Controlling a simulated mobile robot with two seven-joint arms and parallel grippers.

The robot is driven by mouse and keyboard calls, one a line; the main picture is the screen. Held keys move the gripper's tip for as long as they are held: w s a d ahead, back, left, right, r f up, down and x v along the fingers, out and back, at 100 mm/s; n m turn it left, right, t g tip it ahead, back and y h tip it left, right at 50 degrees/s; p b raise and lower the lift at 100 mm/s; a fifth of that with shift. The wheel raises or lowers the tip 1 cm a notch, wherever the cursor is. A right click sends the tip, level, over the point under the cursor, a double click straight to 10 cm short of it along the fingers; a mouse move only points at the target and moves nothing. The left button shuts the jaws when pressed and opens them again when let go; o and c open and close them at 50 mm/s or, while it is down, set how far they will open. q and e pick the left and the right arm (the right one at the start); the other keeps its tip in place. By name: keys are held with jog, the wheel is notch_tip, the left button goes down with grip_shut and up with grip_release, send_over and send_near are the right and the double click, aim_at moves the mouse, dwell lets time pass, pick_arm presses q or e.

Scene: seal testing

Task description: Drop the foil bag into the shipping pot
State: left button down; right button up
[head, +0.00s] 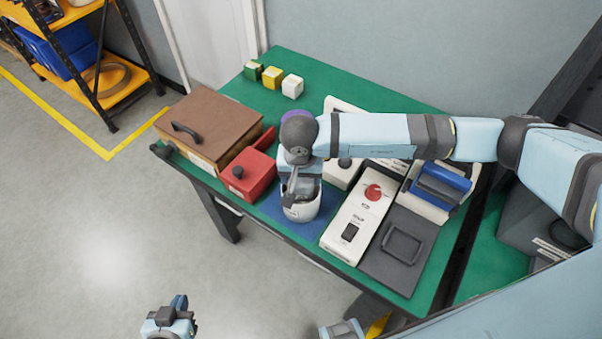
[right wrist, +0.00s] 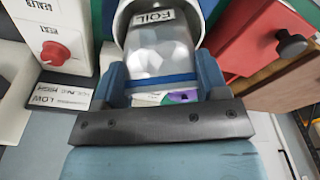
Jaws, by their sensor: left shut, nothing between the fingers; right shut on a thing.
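The white shipping pot (head: 302,211) stands on a blue mat (head: 270,207) near the table's front edge. My right gripper (head: 296,192) points down at the pot's mouth and hides much of its opening. In the right wrist view, the silvery foil bag (right wrist: 158,55) with a FOIL label lies between the fingers of my right gripper (right wrist: 160,78), which is shut on it. The pot's pale rim (right wrist: 122,22) curves around the bag's far end. How deep the bag sits is unclear. My left gripper (head: 178,303) is shut and empty, low over the floor.
A red box (head: 247,176) and a brown case (head: 208,125) stand left of the pot. A white sealer with a red knob (head: 373,192) and a dark plate (head: 398,250) stand right. Several small blocks (head: 272,78) sit at the back.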

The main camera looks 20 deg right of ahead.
jog(key=shift+f, duration=0.3)
jog(key=shift+f+b, duration=0.15)
jog(key=shift+b, duration=0.25)
jog(key=shift+b, duration=0.3)
jog(key=o, duration=1)
jog(key=shift+r, duration=0.2)
notch_tip(320, 180, up, 8)
jog(key=p, duration=0.3)
jog(key=shift+f, duration=0.1)
